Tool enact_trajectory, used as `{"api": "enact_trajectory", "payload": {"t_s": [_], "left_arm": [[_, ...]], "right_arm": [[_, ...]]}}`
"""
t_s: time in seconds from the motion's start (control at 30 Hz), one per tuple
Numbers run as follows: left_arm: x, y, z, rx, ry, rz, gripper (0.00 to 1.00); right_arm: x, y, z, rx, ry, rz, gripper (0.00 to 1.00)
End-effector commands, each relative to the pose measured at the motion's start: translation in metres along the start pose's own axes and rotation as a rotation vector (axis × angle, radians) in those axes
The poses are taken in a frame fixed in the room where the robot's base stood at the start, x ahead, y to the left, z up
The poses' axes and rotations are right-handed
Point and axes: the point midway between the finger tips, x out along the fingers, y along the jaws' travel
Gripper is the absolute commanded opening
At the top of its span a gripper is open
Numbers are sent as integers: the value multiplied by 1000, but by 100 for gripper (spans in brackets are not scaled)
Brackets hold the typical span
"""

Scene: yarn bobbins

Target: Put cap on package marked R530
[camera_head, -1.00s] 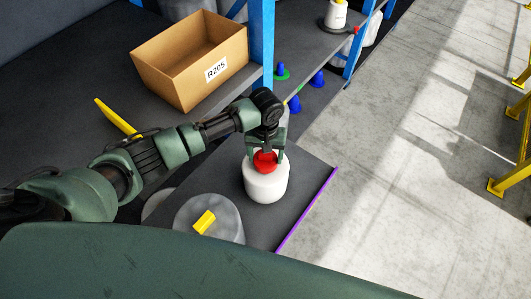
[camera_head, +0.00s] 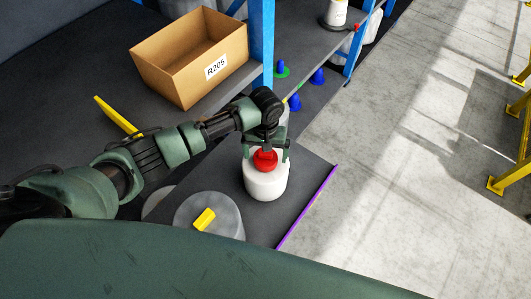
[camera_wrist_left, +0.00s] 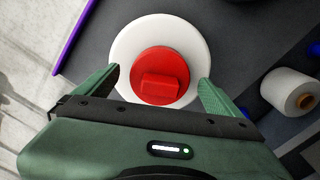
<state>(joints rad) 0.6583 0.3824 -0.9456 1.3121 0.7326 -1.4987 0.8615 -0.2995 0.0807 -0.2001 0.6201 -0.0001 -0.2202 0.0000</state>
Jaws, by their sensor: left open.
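A white bobbin package (camera_head: 266,184) stands upright on the dark shelf, with a red cap (camera_head: 265,160) on its top. The wrist view shows the red cap (camera_wrist_left: 160,78) near the middle of the white package top (camera_wrist_left: 125,50). My left gripper (camera_head: 266,150) is open above the package, with its fingers on either side of the cap and apart from it. The wrist view shows both fingers (camera_wrist_left: 160,88) spread wide. No R530 label is readable on the package. My right gripper is not in view.
A cardboard box (camera_head: 180,75) marked R205 sits at the back left. A grey cylinder (camera_head: 225,220) with a yellow block (camera_head: 204,219) on it stands near left. Blue cones (camera_head: 293,103), a blue post (camera_head: 261,45) and another white bobbin (camera_head: 335,13) are behind. A purple edge strip (camera_head: 306,208) borders the shelf.

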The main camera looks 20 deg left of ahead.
Motion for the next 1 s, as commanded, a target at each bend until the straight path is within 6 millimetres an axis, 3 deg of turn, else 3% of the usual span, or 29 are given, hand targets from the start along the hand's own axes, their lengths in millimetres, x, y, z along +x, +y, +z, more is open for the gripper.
{"api": "enact_trajectory", "payload": {"t_s": [0.17, 0.4, 0.6, 1.0], "left_arm": [[-12, 1, -1, 1, 2, 2, 97], [-52, 0, -1, 0, 4, 2, 97], [-74, 0, -1, 0, 1, 1, 97], [-78, 0, 0, 0, 0, 0, 97]], "right_arm": [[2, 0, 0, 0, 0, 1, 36], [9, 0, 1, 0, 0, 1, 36], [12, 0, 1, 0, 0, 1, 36], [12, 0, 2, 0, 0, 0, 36]]}}
